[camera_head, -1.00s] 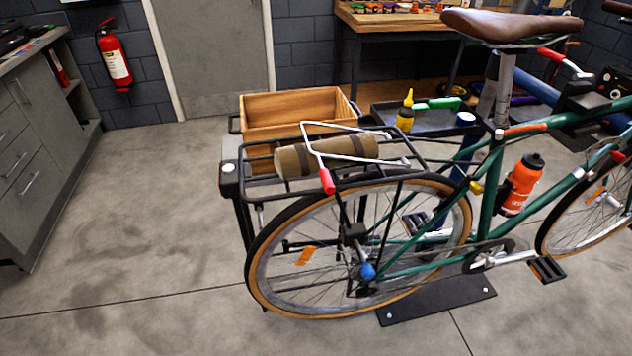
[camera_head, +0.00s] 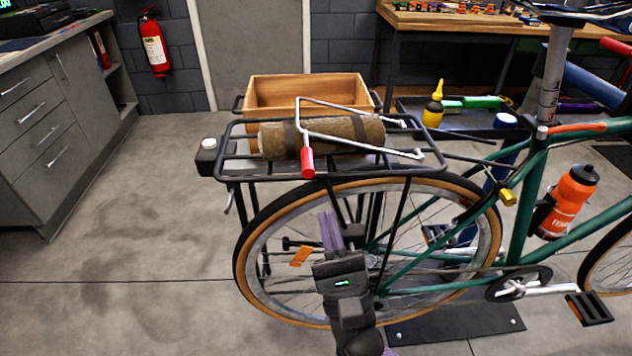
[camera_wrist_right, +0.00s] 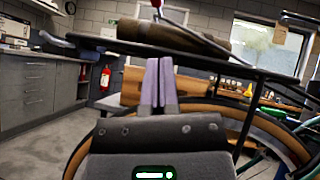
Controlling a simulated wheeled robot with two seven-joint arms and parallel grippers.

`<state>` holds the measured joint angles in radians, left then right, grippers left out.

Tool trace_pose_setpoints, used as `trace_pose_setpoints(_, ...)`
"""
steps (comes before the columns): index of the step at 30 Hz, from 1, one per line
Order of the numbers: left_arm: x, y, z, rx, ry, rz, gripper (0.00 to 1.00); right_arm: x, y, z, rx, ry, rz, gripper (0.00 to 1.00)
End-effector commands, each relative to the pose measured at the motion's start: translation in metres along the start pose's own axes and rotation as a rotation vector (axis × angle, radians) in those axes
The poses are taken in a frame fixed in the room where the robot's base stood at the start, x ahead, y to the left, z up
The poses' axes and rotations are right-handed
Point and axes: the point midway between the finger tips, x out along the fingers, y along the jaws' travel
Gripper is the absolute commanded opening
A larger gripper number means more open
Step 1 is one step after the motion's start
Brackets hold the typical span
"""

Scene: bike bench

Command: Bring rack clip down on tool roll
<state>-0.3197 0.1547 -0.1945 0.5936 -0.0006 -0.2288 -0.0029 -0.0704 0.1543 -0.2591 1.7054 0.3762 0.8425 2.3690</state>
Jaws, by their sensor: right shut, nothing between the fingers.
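The brown tool roll (camera_head: 358,133) lies on the black rear rack (camera_head: 248,171) of the green bike. The rack clip (camera_head: 345,142) is a silver wire frame with a red tip (camera_head: 308,163); it crosses in front of the roll. In the right wrist view the red tip (camera_wrist_right: 157,3) shows above the roll (camera_wrist_right: 200,35), so the clip looks raised there. My right gripper (camera_head: 329,222) is shut and empty, below the rack and in front of the rear wheel. Its purple fingers (camera_wrist_right: 158,82) point up toward the rack rail. My left gripper is out of view.
A wooden crate (camera_head: 283,92) stands behind the rack. A tray holds a yellow bottle (camera_head: 433,108) to the right. An orange bottle (camera_head: 566,203) is on the frame. Grey cabinets (camera_head: 50,125) are at left; open floor lies between.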

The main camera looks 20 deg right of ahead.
Motion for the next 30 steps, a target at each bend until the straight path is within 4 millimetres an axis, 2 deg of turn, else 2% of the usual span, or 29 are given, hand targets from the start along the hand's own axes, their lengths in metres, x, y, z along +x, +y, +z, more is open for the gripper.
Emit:
trace_pose_setpoints(4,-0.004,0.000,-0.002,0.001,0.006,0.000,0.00,0.032,-0.001,0.001,0.000,-0.002,-0.003,0.00)
trace_pose_setpoints(9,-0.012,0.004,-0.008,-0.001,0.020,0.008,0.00,0.050,0.000,0.022,0.001,0.000,-0.002,0.00)
trace_pose_setpoints(14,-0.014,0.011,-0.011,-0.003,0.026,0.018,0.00,0.056,0.000,0.028,-0.001,0.002,0.000,0.00)
trace_pose_setpoints(23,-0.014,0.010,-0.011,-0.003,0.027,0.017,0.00,0.056,0.000,0.028,-0.001,0.003,0.001,0.00)
trace_pose_setpoints(30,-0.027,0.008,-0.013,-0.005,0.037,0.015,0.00,0.077,-0.015,0.049,0.122,-0.001,-0.124,0.00)
